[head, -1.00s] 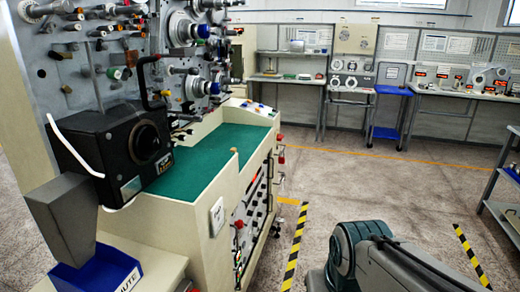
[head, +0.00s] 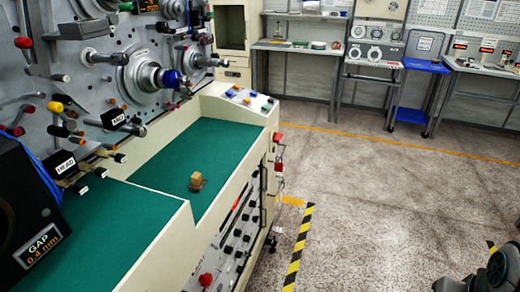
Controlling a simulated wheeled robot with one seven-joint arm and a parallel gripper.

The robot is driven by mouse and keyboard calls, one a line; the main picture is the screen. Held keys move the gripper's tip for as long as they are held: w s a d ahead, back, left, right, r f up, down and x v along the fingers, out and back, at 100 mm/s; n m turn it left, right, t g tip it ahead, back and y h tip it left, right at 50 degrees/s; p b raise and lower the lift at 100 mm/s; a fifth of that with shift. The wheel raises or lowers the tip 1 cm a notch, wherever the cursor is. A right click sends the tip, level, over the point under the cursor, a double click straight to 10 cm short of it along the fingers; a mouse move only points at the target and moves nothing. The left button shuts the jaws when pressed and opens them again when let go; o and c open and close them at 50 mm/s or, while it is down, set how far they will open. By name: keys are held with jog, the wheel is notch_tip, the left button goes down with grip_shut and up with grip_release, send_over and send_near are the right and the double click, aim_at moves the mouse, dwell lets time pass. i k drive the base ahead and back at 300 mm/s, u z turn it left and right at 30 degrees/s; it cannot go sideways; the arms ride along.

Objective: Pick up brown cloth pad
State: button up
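A small tan block (head: 196,176) sits on the green work surface (head: 150,204) of the winding machine, in the head view. A flat reddish-brown piece (head: 198,186) shows at its lower edge; it may be the brown cloth pad, but it is too small to be sure. I cannot tell whether the block rests on it or stands behind it. My gripper is not in view; only part of my arm shows at the lower right corner, well apart from the machine.
A raised cream rim (head: 236,160) edges the green surface. The machine's spindles and knobs (head: 146,78) stick out above it. A black gap gauge box (head: 28,215) stands at the left. Open floor (head: 380,200) lies to the right, with benches at the back.

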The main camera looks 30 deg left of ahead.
aim_at(197, 184)
jog(key=u, duration=0.4)
jog(key=i, duration=1)
jog(key=u, duration=1.45)
jog(key=i, duration=0.45)
jog(key=u, duration=0.35)
